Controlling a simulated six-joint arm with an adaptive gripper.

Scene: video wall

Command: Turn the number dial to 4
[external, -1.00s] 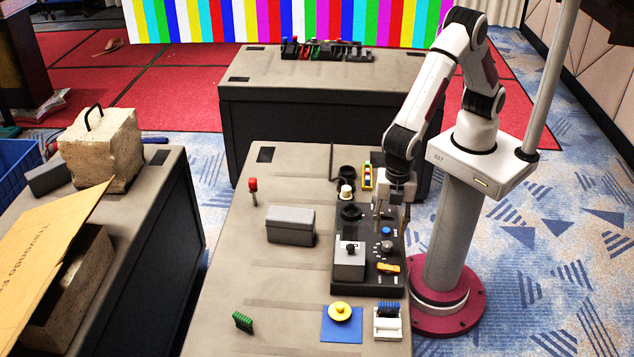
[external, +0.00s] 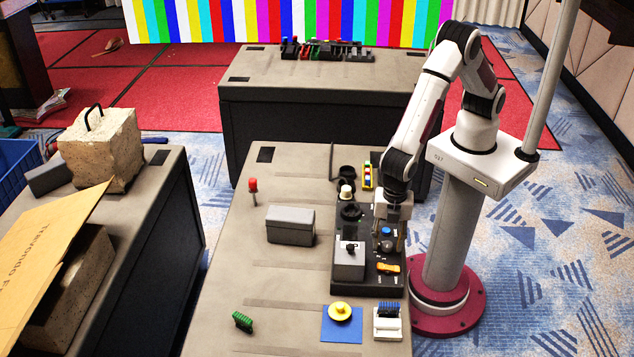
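A black control board (external: 343,286) lies along the right side of the near table. A round blue-topped knob (external: 386,231) sits on it, and this may be the number dial; no numbers or pointer can be read at this size. My gripper (external: 390,239) points down over the board. Its two tan fingers are apart, one to the left and one to the right of the blue knob in the picture. I cannot tell whether they touch it. A black round part (external: 350,213) stands left of my gripper.
The board also carries a grey box with a black knob (external: 349,262) and an orange switch (external: 388,268). A grey case (external: 290,226), a red-topped stick (external: 253,187) and a yellow disc on a blue square (external: 341,311) are on the table. Its left part is mostly clear.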

